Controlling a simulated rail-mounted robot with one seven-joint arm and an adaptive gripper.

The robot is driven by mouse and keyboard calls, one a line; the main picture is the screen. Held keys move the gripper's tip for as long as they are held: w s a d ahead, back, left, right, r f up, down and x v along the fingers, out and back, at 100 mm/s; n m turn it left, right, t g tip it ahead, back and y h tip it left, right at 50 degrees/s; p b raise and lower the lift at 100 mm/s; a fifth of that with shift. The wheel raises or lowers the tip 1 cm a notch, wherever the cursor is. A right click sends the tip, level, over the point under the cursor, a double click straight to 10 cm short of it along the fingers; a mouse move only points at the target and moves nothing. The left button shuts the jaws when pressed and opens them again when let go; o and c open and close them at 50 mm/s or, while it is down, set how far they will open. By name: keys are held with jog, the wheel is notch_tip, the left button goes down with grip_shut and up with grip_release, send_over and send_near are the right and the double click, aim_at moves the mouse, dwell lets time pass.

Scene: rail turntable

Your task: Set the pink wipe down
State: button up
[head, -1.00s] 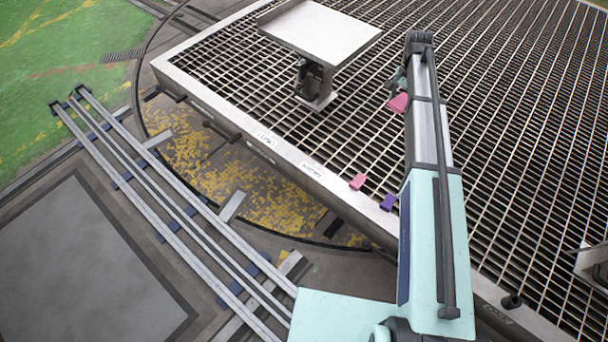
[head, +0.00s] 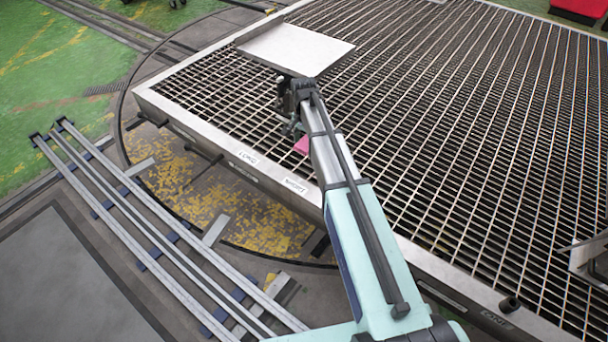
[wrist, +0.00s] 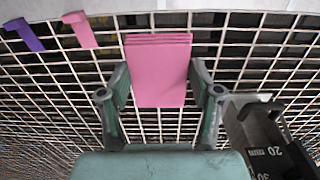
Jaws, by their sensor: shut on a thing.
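The pink wipe (wrist: 160,72) is a folded pink pad with layered edges at its top. In the wrist view it stands between the two fingers of my gripper (wrist: 160,88), which is shut on it. The metal grating shows beyond it; I cannot tell how high above the grating it is. In the head view a part of the wipe (head: 302,145) shows beside my arm, near the foot of a stand with a flat metal plate (head: 292,48). My arm hides most of my gripper there.
A pink clip-like piece (wrist: 80,29) and a purple one (wrist: 25,33) lie at the grating's edge. A grey block with a scale (wrist: 265,135) is close at the right of my gripper. The grating (head: 450,130) is widely bare to the right.

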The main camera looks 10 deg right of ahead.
aim_at(304, 143)
notch_tip(304, 143, down, 16)
jog(key=shift+r+b, duration=0.1)
jog(key=shift+b, duration=1)
jog(key=o, duration=1.1)
notch_tip(304, 143, up, 12)
jog(key=shift+w+a+r+p, duration=0.1)
jog(key=shift+w+p, duration=0.05)
jog(key=shift+p, duration=0.9)
